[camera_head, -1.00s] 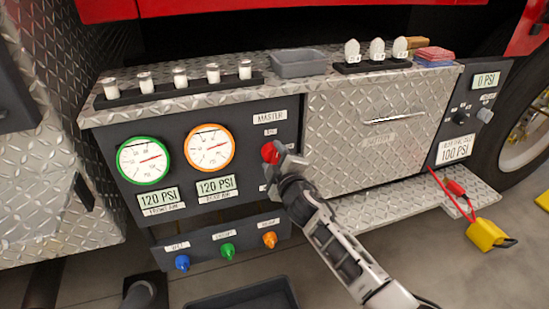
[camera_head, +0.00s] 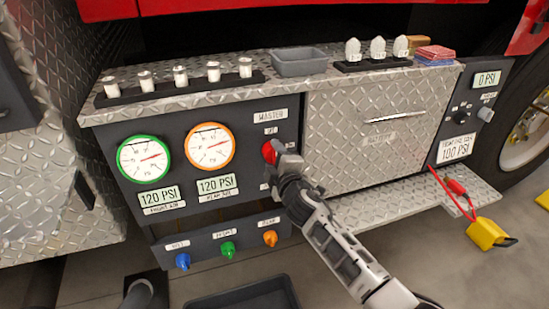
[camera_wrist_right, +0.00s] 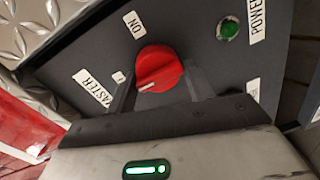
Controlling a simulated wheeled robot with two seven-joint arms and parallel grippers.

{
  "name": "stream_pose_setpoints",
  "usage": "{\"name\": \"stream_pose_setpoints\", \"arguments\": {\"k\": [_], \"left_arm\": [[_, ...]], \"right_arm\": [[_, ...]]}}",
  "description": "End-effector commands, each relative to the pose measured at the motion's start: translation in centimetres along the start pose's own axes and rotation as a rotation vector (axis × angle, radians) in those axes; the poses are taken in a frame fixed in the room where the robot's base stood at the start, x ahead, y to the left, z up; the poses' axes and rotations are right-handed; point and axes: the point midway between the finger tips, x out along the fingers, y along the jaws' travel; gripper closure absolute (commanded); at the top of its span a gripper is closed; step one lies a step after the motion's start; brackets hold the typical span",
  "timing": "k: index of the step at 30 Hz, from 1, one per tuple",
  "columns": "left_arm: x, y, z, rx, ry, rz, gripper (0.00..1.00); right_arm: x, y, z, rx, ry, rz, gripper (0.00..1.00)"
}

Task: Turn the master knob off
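The red master knob (camera_head: 269,152) sits on the dark panel, below the MASTER label (camera_head: 270,115). In the right wrist view the knob (camera_wrist_right: 159,69) lies between my two right fingers, with a white mark near its lower left edge. The ON label (camera_wrist_right: 132,24) is above it in that view. My right gripper (camera_head: 278,158) is at the knob from the right and below; its fingers (camera_wrist_right: 162,88) flank the knob closely and look closed on it. The small label by the knob on the MASTER side is too small to read surely. My left gripper is not in view.
Two gauges (camera_head: 144,159) (camera_head: 209,146) are left of the knob. Blue, green and orange knobs (camera_head: 228,250) sit on the lower panel. A green button (camera_wrist_right: 228,29) is near the knob. A grey tray (camera_head: 299,63) and a rack (camera_head: 180,91) stand on the ledge above.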

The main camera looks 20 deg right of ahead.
Motion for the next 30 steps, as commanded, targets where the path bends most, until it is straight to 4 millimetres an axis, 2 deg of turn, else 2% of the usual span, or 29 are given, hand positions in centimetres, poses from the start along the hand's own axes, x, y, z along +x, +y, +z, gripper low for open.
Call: {"name": "stream_pose_setpoints", "arguments": {"k": [1, 2, 11, 14, 17, 24, 30], "left_arm": [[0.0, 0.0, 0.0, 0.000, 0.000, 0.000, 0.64], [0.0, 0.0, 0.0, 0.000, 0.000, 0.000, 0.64], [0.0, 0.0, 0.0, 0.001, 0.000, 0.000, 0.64], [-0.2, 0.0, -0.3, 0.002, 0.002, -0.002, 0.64], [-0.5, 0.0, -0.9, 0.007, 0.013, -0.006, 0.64], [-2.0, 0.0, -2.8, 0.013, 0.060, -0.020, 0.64], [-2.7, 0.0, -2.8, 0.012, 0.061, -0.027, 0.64]], "right_arm": [[0.1, 0.6, 0.4, -0.007, -0.008, 0.010, 0.37], [0.1, 0.6, 0.4, -0.007, -0.007, 0.010, 0.31], [-0.1, 0.3, 0.1, -0.002, -0.002, 0.004, 0.31], [-0.7, 0.2, 0.1, -0.002, -0.001, 0.003, 0.31], [-2.2, 0.2, 0.0, -0.001, 0.000, 0.001, 0.31], [-8.0, 0.2, 0.1, -0.002, -0.002, 0.001, 0.31], [-12.5, 0.2, 0.2, -0.002, -0.004, 0.003, 0.31]]}}
